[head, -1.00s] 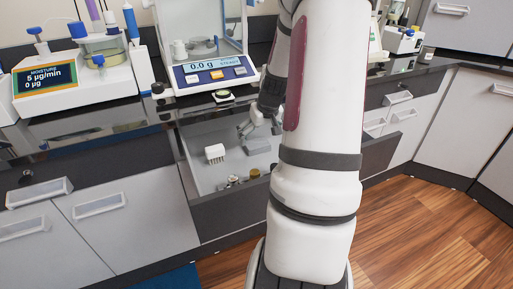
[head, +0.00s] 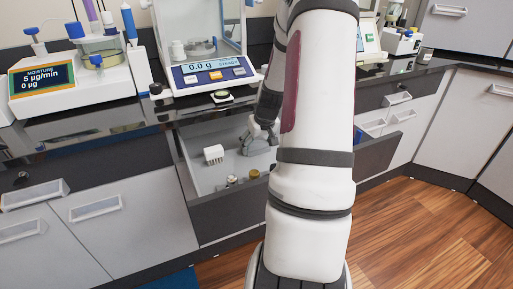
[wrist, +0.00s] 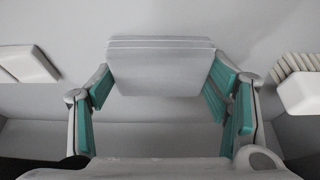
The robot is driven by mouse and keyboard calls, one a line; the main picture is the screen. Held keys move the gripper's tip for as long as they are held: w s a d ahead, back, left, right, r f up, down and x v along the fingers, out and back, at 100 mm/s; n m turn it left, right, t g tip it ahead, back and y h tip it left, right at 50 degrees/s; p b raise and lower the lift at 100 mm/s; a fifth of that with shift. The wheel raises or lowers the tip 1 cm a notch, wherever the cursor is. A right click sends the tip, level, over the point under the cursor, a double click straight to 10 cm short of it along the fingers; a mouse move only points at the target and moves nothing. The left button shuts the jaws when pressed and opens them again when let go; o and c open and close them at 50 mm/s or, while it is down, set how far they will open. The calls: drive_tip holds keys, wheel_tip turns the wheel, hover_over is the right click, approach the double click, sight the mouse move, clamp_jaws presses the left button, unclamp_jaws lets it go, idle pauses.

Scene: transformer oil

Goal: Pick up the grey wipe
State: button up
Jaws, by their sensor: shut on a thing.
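The grey wipe (wrist: 160,68) is a flat, folded, layered pad between the two teal-padded fingers of my gripper (wrist: 160,88) in the wrist view. The fingers are shut on its left and right sides. In the head view my gripper (head: 262,132) reaches down into the open drawer (head: 205,185), with the grey wipe (head: 257,151) under it, partly covered by the fingers. I cannot tell whether the wipe still touches the drawer floor.
A white ribbed block (head: 214,153) lies left of the wipe in the drawer. Small vials (head: 253,174) stand near the drawer's front wall. A balance (head: 210,72) and a moisture meter (head: 75,72) stand on the counter above. My arm hides the drawer's right part.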

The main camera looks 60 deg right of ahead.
sight(257, 145)
wheel_tip(257, 145, up, 18)
drive_tip(key=p, duration=0.3)
idle(0.5)
drive_tip(key=shift+o, duration=1.2)
drive_tip(key=c, duration=0.3)
drive_tip(key=shift+f, duration=0.15)
drive_tip(key=shift+f+b, duration=5.8)
drive_tip(key=shift+f, duration=3.1)
drive_tip(key=o, duration=1.1)
drive_tip(key=shift+r, duration=0.1)
